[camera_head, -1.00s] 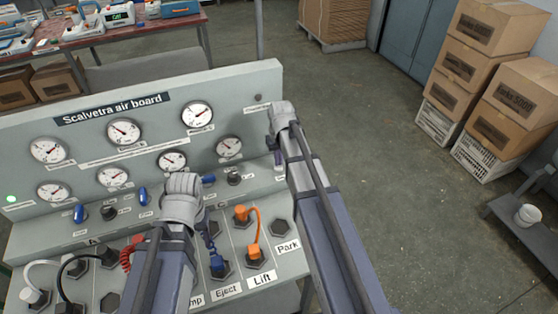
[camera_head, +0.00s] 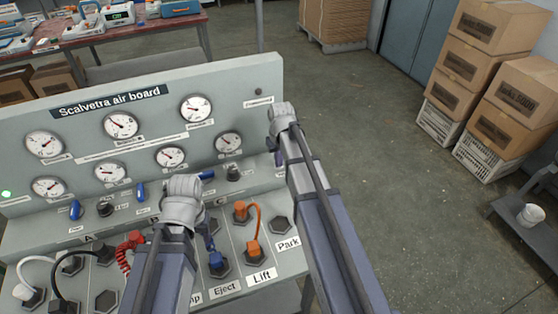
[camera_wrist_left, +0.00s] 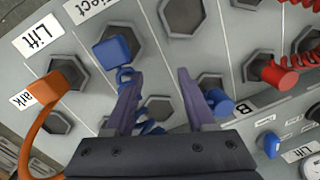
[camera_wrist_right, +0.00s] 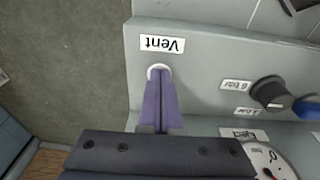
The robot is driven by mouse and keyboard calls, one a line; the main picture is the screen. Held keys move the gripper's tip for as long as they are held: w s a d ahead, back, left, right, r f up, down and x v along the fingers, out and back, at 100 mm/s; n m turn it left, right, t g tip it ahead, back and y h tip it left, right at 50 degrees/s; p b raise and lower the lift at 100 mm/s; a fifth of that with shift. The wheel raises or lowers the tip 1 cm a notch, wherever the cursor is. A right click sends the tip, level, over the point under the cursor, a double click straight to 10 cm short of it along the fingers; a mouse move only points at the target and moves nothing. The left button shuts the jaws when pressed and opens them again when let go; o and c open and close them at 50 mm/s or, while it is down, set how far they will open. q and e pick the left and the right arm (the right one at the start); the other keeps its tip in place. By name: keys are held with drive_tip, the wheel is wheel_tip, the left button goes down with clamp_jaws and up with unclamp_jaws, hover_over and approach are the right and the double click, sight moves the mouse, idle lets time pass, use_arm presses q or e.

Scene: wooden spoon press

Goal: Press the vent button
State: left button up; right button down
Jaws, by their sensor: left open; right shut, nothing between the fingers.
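The vent button is a small white round piece (camera_wrist_right: 158,70) just under the upside-down "Vent" label (camera_wrist_right: 162,44) in the right wrist view. My right gripper (camera_wrist_right: 158,78) is shut and empty, its fingertips over the button and covering most of it. Whether they touch it or how far it is pressed, I cannot tell. In the head view my right gripper (camera_head: 278,158) is at the board's right end, and the button is hidden there. My left gripper (camera_wrist_left: 158,74) is open and empty above the lower panel, between two blue plugs (camera_wrist_left: 112,48) (camera_wrist_left: 220,104).
The Scalvetra air board (camera_head: 240,85) carries several gauges, knobs and hex sockets. An orange hose (camera_head: 256,224) and red hose (camera_head: 128,245) are plugged in low. A black knob (camera_wrist_right: 270,92) is right of the vent label. Open floor (camera_head: 380,160) lies right of the board.

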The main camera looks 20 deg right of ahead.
drive_tip(key=shift+s+a, duration=0.1)
drive_tip(key=shift+s, duration=0.1)
use_arm(q)
wheel_tip(320, 180, up, 14)
drive_tip(key=p, duration=1.4)
drive_tip(key=shift+d+p, duration=0.2)
drive_tip(key=shift+p, duration=0.1)
use_arm(e)
wheel_tip(320, 180, up, 14)
drive_tip(key=s, duration=0.1)
drive_tip(key=shift+s, duration=0.25)
use_arm(q)
drive_tip(key=shift+w, duration=0.1)
wheel_tip(320, 180, down, 2)
drive_tip(key=shift+b, duration=1.05)
use_arm(e)
drive_tip(key=s+a+f+n+g+h, duration=0.1)
drive_tip(key=s+a+f+n, duration=0.1)
drive_tip(key=s+a, duration=1.6)
drive_tip(key=shift+s+a+n+g, duration=0.3)
drive_tip(key=shift+s+n+g, duration=0.1)
drive_tip(key=shift+n, duration=0.5)
drive_tip(key=shift+f, duration=0.15)
